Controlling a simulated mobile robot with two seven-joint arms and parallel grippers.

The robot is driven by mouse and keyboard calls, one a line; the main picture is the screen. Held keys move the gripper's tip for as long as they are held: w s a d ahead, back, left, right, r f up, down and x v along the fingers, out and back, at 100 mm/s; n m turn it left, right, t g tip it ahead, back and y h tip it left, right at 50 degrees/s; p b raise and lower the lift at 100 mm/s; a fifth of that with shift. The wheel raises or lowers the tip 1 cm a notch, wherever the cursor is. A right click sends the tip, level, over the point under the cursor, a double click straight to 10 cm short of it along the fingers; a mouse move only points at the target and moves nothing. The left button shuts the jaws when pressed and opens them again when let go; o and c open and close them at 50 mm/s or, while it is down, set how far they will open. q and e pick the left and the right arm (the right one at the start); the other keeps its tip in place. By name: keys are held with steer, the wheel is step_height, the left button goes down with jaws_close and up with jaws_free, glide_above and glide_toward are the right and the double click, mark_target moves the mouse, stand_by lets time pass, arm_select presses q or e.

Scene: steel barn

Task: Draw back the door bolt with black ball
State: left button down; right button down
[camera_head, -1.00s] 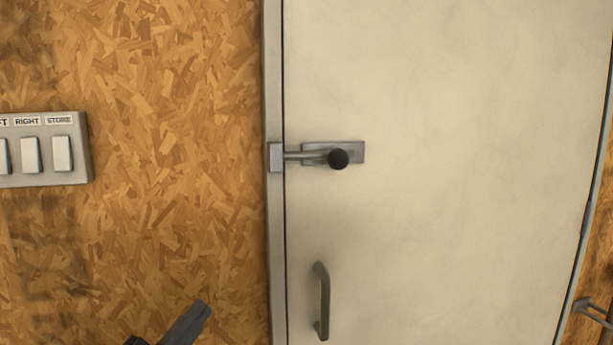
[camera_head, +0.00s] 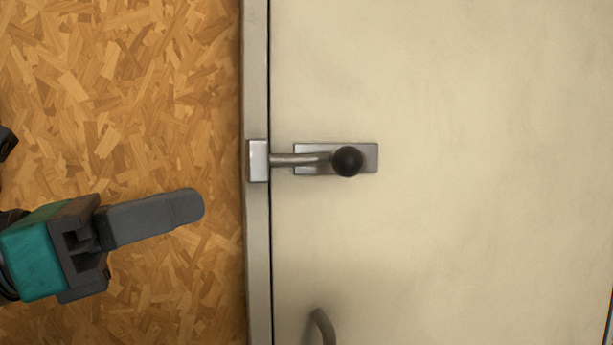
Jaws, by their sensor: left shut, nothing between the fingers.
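The door bolt (camera_head: 298,159) is a grey metal rod on a plate on the cream door (camera_head: 450,80). Its black ball (camera_head: 347,161) sits at the rod's right end, in front of the plate. The rod spans the door gap, and its left end is at the keeper block (camera_head: 258,161) on the frame. My left gripper (camera_head: 190,206) is shut and empty, in front of the chipboard wall. It is left of the keeper and a little lower, apart from the bolt. My right gripper is not in view.
A grey door handle (camera_head: 322,328) stands out below the bolt, cut off by the bottom edge. The door frame (camera_head: 257,260) runs upright beside the chipboard wall (camera_head: 150,90). The door face around the ball is clear.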

mark_target(334, 165)
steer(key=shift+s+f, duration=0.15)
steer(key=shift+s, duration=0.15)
